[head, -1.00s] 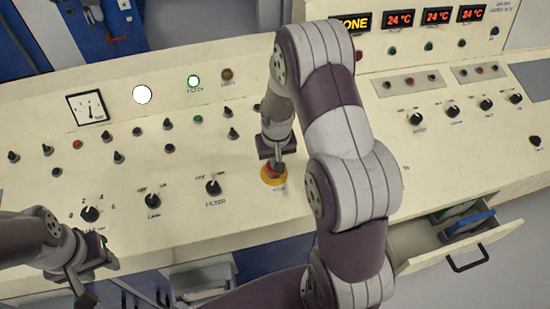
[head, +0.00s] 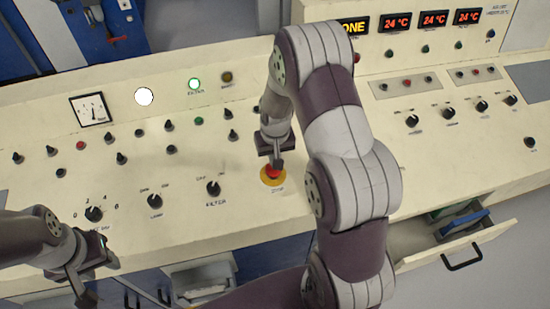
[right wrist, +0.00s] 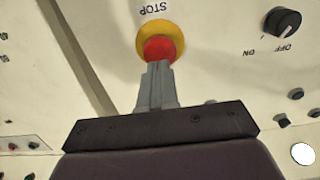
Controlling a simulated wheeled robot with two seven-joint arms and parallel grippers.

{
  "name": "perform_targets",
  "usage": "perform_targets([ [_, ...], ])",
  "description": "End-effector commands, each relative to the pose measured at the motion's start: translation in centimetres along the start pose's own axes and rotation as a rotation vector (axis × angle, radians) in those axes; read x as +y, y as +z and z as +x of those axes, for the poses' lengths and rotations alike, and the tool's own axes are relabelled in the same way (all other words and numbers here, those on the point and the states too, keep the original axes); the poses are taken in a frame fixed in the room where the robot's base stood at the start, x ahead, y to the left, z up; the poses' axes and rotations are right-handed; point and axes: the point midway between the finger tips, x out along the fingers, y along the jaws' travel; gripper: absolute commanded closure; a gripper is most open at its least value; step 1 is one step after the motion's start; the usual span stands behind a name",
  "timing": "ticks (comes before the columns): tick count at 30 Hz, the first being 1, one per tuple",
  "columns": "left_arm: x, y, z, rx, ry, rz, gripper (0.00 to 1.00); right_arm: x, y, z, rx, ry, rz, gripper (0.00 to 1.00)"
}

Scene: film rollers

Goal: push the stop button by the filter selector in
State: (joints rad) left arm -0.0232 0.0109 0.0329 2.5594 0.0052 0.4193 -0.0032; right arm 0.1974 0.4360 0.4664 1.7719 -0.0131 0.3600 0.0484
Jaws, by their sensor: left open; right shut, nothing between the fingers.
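The stop button (head: 268,180) is a red cap on a yellow ring, on the sloping panel to the right of the filter selector (head: 213,188). In the right wrist view the red cap (right wrist: 160,47) shows at the tips of my right gripper (right wrist: 157,66). My right gripper (head: 276,164) is shut and empty, its tips at the button; they look to be touching it, but how far the cap is pressed I cannot tell. The selector knob also shows in the right wrist view (right wrist: 283,21). My left gripper (head: 98,277) is open and empty at the lower left.
Small toggles and knobs cover the panel left of the button, with a lamp knob (head: 155,201) and a meter (head: 90,108). An open drawer (head: 462,259) juts out at the lower right. My right arm hides the panel's middle.

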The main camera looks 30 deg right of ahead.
Motion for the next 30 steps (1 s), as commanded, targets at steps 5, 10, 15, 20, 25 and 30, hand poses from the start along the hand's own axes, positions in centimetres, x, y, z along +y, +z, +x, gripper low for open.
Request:
perform_targets([
  [5, 0.0, 0.2, 1.3, -0.002, 0.000, 0.000, 0.57, 0.0, -0.3, -4.5, 0.013, 0.000, 0.000, 1.00],
  [10, 0.0, 0.2, 1.7, -0.001, 0.000, 0.000, 0.57, 0.0, -0.4, -7.9, 0.014, 0.000, 0.000, 1.00],
  [15, 0.0, 0.2, 1.9, -0.001, 0.000, 0.000, 0.57, 0.0, -0.4, -9.7, 0.013, 0.000, 0.000, 1.00],
  [20, 0.0, 0.2, 1.9, -0.001, 0.000, 0.000, 0.57, 0.0, -0.4, -10.0, 0.011, 0.000, 0.000, 1.00],
  [25, 0.0, 0.3, 1.8, -0.001, 0.000, 0.000, 0.57, 0.0, -0.4, -10.0, 0.012, 0.000, 0.000, 1.00],
  [30, 0.0, 0.2, 1.8, -0.001, 0.000, 0.000, 0.57, 0.0, -0.4, -10.0, 0.012, 0.000, 0.000, 1.00],
])
